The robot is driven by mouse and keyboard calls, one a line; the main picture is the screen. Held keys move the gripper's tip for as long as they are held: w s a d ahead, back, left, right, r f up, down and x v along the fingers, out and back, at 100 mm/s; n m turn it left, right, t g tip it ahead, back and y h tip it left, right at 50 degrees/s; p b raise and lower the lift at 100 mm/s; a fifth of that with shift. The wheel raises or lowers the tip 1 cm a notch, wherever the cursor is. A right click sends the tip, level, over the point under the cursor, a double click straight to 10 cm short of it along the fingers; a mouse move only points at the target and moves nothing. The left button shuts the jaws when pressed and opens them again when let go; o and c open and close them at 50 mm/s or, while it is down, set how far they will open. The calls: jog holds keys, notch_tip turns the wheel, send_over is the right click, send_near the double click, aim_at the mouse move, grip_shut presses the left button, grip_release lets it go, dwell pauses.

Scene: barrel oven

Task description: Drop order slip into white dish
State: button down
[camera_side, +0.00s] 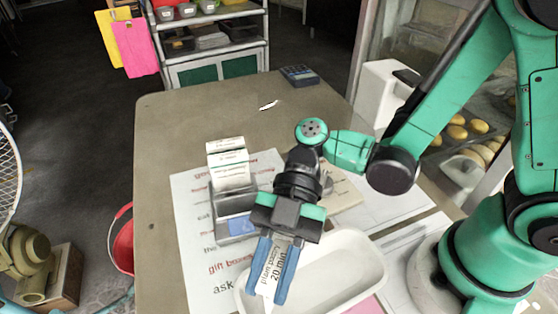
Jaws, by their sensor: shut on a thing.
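My gripper (271,277) points down with its blue fingers shut on a white order slip (276,262). The slip has dark print, and "20 min" is readable on it. The slip hangs between the fingers over the left part of the white dish (352,252). The dish is a shallow, long tray with rounded corners at the front of the table. The fingers hide part of the dish's left end. I cannot tell how high the slip is above the dish floor.
A grey slip holder (235,222) with more paper slips (229,165) stands left of my gripper on a large printed sheet (194,229). A dark calculator-like device (299,75) lies at the table's back. The table's (178,130) back left is clear.

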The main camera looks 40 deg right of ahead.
jog(key=c, duration=0.7)
grip_release()
jog(key=shift+o, duration=0.2)
